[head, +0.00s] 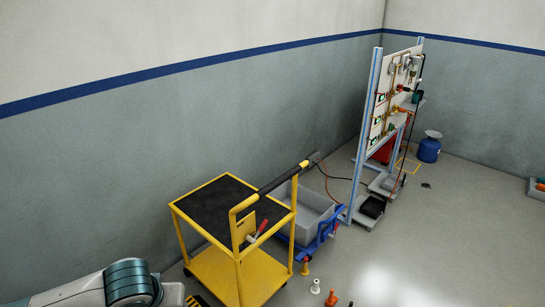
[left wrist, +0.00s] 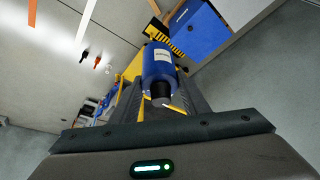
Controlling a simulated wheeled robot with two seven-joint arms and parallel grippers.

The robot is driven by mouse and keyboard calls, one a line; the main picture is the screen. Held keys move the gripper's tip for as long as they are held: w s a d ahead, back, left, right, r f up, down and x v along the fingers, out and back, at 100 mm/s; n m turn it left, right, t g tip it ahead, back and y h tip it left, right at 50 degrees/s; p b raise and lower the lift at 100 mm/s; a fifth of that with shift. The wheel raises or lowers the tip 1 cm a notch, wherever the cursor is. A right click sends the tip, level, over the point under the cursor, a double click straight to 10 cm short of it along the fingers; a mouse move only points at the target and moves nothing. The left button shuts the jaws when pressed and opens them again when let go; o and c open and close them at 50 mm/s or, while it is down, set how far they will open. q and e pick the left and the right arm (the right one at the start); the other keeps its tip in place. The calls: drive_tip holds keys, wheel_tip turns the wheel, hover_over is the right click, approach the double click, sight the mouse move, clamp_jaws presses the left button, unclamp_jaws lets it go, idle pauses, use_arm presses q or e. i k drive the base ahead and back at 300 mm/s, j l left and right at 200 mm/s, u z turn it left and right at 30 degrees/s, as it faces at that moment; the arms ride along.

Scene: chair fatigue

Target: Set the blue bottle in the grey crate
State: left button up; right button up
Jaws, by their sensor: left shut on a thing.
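The blue bottle (left wrist: 158,65) shows in the left wrist view, with a dark cap towards the camera. My left gripper (left wrist: 160,98) is shut on it, one dark finger on each side. The head view shows only part of my left arm at the bottom left; the gripper and the bottle are out of that picture. The grey crate (head: 312,216) is in the head view, right of the yellow cart and by a blue frame. The cart's handle hides part of the crate. My right gripper is in neither view.
The yellow cart (head: 222,268) with a black top stands in front of the wall.

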sight(298, 218)
drive_tip(key=i+l+z, duration=0.2)
drive_tip(key=l+z, duration=0.25)
drive_tip(key=i+l+z, duration=0.25)
drive_tip(key=z, duration=0.15)
drive_tip(key=i+l+z, duration=0.25)
drive_tip(key=z, duration=0.2)
drive_tip(key=i+l+z, duration=0.2)
drive_tip(key=i+z, duration=0.2)
drive_tip(key=i, duration=0.15)
drive_tip(key=i+z, duration=0.45)
drive_tip(key=i+u, duration=0.35)
drive_tip(key=i, duration=0.3)
drive_tip(key=i+l+u, duration=0.35)
drive_tip(key=i, duration=0.25)
drive_tip(key=i+j+u, duration=0.15)
drive_tip(key=i+u, duration=0.15)
drive_tip(key=u, duration=0.15)
drive_tip(key=i+u, duration=0.65)
drive_tip(key=u, duration=0.2)
drive_tip(key=i+j+u, duration=0.25)
drive_tip(key=i, duration=0.2)
drive_tip(key=i+u, duration=0.3)
drive_tip(key=i, duration=0.15)
